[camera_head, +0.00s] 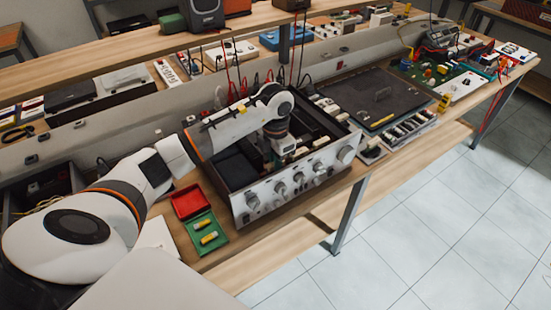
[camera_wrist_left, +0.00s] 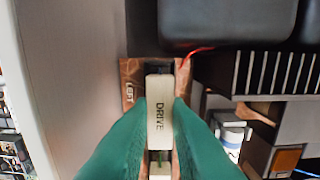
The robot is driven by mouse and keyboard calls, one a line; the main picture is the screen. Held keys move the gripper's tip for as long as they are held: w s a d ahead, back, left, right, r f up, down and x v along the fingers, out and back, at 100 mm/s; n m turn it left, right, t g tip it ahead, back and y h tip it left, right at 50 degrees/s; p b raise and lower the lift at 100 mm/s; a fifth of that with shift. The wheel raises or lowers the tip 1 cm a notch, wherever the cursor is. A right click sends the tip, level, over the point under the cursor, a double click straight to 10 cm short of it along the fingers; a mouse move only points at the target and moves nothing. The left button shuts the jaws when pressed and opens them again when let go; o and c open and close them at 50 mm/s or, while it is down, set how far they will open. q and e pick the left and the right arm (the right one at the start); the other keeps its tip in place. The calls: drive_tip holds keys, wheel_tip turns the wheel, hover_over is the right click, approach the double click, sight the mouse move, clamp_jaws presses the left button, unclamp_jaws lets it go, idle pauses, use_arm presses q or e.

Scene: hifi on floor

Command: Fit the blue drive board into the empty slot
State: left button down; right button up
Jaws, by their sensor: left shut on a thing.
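The open hi-fi unit (camera_head: 300,184) stands on the bench, its silver knobbed front panel toward me and its dark inside exposed. My left gripper (camera_head: 284,146) reaches down into it. In the left wrist view its green fingers (camera_wrist_left: 161,108) are shut on the drive board (camera_wrist_left: 159,118), which shows a pale top edge marked DRIVE; no blue shows. Directly beneath is a copper-brown slot piece (camera_wrist_left: 130,82) marked LEFT, with a dark opening. The board lines up over it, but I cannot tell how deep it sits. My right gripper is not in view.
In the left wrist view, dark blocks (camera_wrist_left: 226,22) and black fins (camera_wrist_left: 275,73) stand close to the right of the slot. A red tray (camera_head: 192,202) and a green tray (camera_head: 205,236) lie left of the unit. A dark mat (camera_head: 372,97) lies to its right.

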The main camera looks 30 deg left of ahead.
use_arm(q)
drive_tip(key=shift+f, duration=0.15)
drive_tip(key=c, duration=1.3)
unclamp_jaws()
wheel_tip(320, 180, up, 12)
drive_tip(key=b, duration=0.2)
